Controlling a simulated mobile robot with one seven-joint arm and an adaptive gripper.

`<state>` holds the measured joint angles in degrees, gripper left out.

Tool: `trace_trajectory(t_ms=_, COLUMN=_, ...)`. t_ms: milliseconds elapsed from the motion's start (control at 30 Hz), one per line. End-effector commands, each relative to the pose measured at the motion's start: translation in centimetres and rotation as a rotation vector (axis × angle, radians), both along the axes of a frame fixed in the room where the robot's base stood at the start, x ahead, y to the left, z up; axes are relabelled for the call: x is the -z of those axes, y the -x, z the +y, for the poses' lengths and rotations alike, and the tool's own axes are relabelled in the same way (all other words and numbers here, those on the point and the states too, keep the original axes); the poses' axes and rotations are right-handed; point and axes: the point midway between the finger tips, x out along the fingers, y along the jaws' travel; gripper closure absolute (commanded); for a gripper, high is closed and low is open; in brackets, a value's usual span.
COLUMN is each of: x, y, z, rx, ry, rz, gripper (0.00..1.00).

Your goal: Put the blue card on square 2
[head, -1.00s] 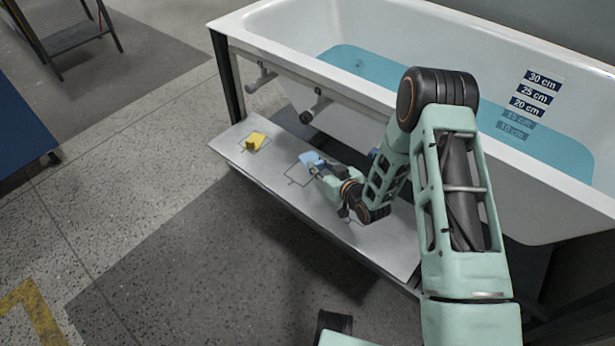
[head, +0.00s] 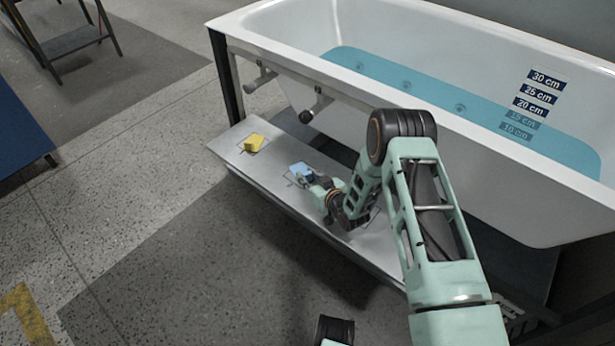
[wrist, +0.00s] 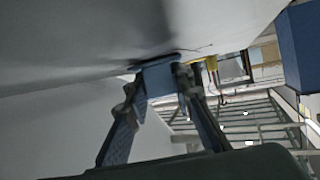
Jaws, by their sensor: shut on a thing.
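The blue card (head: 301,170) is at my gripper (head: 311,180) over the grey shelf (head: 232,153) in front of the tub. In the wrist view the blue card (wrist: 158,78) sits between the two fingertips of my gripper (wrist: 156,88), which is shut on it. The card is at or just above a marked square outline on the shelf; I cannot tell whether it touches the surface. The square's number is not readable. A yellow card (head: 254,142) lies on another outlined square at the left end of the shelf, and its edge shows in the wrist view (wrist: 211,63).
The white bathtub (head: 300,60) with blue water stands behind the shelf, its rim above it. Pipe fittings (head: 318,103) hang under the rim. A dark leg (head: 226,80) stands at the shelf's left end. The floor in front is clear.

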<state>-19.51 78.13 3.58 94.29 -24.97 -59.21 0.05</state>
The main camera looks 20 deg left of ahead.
Motion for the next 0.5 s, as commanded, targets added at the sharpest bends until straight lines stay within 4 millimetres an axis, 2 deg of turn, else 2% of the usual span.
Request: trace_trajectory(t_ms=500, x=1.7, y=0.1, z=-0.1, rx=-0.001, ry=0.004, rz=0.002, gripper=0.95)
